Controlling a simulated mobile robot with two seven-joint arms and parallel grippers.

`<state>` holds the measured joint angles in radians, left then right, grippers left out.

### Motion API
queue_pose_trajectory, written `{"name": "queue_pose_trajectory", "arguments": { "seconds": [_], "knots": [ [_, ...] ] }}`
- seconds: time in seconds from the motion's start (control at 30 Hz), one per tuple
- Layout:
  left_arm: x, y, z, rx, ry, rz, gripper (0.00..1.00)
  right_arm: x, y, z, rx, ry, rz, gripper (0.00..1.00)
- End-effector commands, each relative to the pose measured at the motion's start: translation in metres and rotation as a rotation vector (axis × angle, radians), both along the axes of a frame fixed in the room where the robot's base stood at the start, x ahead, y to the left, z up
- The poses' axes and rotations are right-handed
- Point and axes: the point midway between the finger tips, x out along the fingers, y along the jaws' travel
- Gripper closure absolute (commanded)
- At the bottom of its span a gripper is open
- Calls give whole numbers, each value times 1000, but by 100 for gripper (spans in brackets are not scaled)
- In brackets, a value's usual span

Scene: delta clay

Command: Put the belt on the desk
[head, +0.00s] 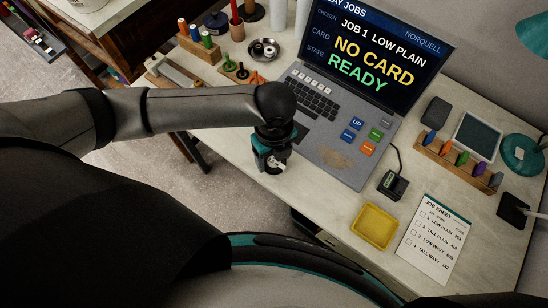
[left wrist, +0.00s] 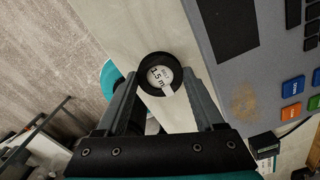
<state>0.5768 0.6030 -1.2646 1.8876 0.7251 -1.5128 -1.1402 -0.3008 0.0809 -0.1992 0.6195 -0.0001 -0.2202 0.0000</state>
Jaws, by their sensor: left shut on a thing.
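The belt is a small black roll with a pale round label reading 1.5 m, seen between the fingers in the left wrist view (left wrist: 148,62). My left gripper (head: 274,162) is shut on it, one finger on each side. The gripper hangs by the front edge of the pale desk (head: 325,203), to the left of the laptop. In the head view the gripper hides most of the roll. I cannot tell whether the roll touches the desk top. My right gripper is in neither view.
The laptop (head: 345,130) shows NO CARD and READY. Right of it are a card reader (head: 392,186), a yellow tray (head: 375,226), a job sheet (head: 433,240) and a wooden rack (head: 458,165). A metal dish (head: 263,49) stands behind. Bare desk lies between gripper and tray.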

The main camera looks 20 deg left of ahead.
Motion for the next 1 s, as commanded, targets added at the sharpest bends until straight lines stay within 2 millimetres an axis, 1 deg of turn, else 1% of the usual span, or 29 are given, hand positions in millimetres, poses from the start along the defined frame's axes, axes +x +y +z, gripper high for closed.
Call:
{"name": "queue_pose_trajectory", "arguments": {
  "seconds": [0.03,0.07,0.27,0.4,0.43,0.7,0.9,1.0],
  "knots": [
    [0,0,-7,1,1,0,84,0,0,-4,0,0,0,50],
    [0,0,-8,0,0,0,84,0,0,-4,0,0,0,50],
    [0,0,-7,-1,-1,-1,84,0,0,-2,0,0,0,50],
    [0,0,-10,-1,1,0,84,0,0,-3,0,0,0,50],
    [0,0,-10,-1,1,0,29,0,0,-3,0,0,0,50],
    [0,0,-10,-1,1,0,0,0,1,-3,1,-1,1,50],
    [0,0,-10,-1,-1,0,0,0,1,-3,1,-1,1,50],
    [0,0,-7,-1,-1,-1,0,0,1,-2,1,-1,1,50]
  ]
}}
